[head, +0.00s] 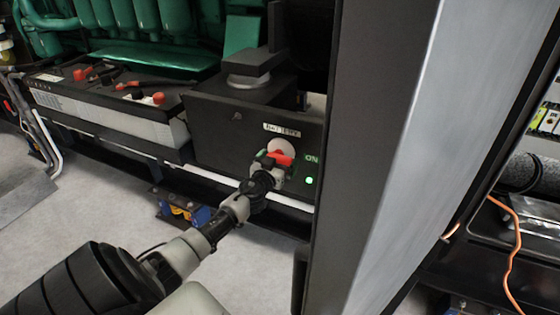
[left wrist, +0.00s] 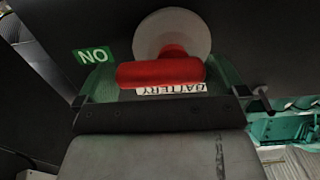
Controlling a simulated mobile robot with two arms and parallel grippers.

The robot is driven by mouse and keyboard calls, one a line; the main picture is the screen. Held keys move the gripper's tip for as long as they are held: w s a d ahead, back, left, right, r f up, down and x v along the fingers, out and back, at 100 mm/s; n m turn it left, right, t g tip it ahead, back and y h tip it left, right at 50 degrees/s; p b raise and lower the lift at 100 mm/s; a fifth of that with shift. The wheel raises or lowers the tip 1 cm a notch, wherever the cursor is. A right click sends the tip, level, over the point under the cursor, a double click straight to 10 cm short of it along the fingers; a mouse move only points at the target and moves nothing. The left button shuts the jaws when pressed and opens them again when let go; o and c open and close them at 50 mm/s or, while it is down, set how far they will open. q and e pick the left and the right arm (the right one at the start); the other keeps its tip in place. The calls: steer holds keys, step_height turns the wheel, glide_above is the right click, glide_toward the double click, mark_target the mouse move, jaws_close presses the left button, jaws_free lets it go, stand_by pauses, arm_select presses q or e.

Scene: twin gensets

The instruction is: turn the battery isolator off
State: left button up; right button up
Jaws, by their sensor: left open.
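The battery isolator is a pale round disc (head: 281,146) with a red handle (head: 283,159) on a dark box, below a BATTERY label (head: 282,130). A green ON label (head: 312,158) and a lit green lamp (head: 309,181) are to its right. My left gripper (head: 270,157) is at the handle, open. In the left wrist view the red handle (left wrist: 160,72) lies crosswise between the open fingers, in front of the disc (left wrist: 172,36); the ON label (left wrist: 95,56) appears upside down. I cannot tell whether the fingers touch the handle. My right gripper is not in view.
A tall grey post (head: 385,150) stands close on the right of the isolator. A battery (head: 110,115) with red-capped terminals and cables is to the left, beneath the green engine (head: 150,20). An orange cable (head: 515,240) hangs at far right. Grey floor (head: 95,215) is open at left.

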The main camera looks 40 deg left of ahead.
arm_select(q)
steer(key=shift+w+a, duration=0.15)
steer(key=shift+w, duration=0.25)
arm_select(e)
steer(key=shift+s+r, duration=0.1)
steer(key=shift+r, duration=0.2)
arm_select(q)
steer(key=c, duration=0.6)
steer(key=shift+o, duration=0.2)
